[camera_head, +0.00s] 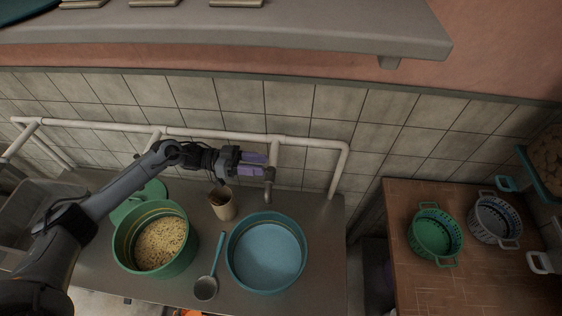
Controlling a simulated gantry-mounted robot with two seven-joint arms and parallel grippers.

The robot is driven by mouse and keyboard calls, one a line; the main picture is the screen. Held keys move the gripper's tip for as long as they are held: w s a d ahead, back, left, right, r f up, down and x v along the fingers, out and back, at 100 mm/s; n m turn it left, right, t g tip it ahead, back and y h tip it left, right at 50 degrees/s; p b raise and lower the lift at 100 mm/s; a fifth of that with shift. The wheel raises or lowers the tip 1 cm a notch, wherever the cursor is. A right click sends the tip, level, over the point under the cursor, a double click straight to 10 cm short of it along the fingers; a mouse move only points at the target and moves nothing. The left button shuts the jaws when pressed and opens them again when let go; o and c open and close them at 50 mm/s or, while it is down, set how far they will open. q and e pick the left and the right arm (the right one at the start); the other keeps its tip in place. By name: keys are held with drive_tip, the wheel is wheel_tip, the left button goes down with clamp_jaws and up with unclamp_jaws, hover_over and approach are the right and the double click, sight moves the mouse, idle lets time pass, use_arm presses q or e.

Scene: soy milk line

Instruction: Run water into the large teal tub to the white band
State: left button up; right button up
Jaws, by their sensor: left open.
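The large teal tub (266,291) stands on the metal counter below the tap. A pale blue surface, which looks like water, fills its inside; I cannot make out the white band. The grey tap (269,189) comes down from the white pipe behind the tub, its spout over the tub's back rim. I cannot tell whether water is running. My left gripper (262,170), with purple fingers, is open at the tap's upper part, one finger above and one below it in the picture. I cannot tell whether they touch it. My right gripper is out of view.
A green tub (119,250) of beans stands left of the teal tub. A ladle (206,288) lies between them, and a tan cup (222,207) with utensils stands behind. Green (436,238) and grey (490,222) baskets sit on the tiled right-hand surface. A shelf (300,40) overhangs the wall.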

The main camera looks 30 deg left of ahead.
use_arm(q)
drive_tip(key=r, duration=0.3)
drive_tip(key=shift+d, duration=0.4)
drive_tip(key=d+r, duration=0.6)
drive_tip(key=d, duration=0.4)
drive_tip(key=shift+d+r+p, duration=0.2)
drive_tip(key=shift+d+p, duration=0.2)
drive_tip(key=shift+s, duration=0.1)
